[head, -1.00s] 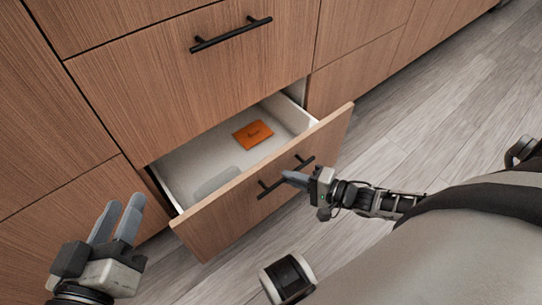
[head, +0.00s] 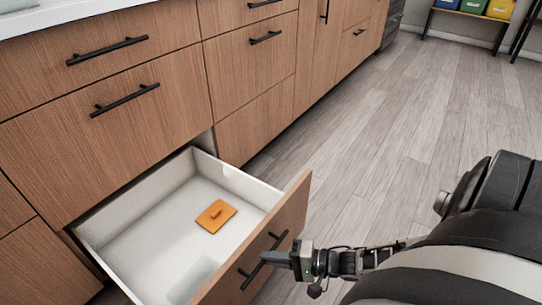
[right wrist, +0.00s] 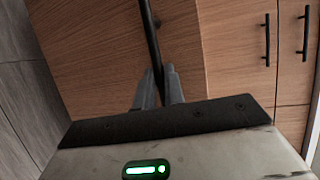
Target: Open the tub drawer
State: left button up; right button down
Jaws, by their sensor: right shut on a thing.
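The tub drawer (head: 294,213) is the bottom drawer. It stands well pulled out, with its white inside showing in the head view. Its black bar handle (head: 246,277) is on the wooden front. My right gripper (head: 276,258) is shut on this handle. In the right wrist view, the fingers of my right gripper (right wrist: 159,85) close around the black bar (right wrist: 151,35). A flat orange lid-like piece (head: 215,215) lies on the drawer floor. A greyish, see-through piece (head: 193,280) lies nearer the front, partly hidden by the drawer front. My left gripper is not in view.
The other drawers and doors of the wooden cabinet (head: 125,125) look shut. A white countertop (head: 70,15) runs above them. The grey plank floor (head: 385,120) to the right is clear. Coloured bins (head: 472,7) stand on a shelf far back.

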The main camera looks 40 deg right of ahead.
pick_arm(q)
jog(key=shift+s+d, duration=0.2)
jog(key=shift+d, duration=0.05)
pick_arm(e)
jog(key=shift+s+d, duration=0.2)
jog(key=shift+s, duration=0.5)
jog(key=c, duration=1.5)
grip_release()
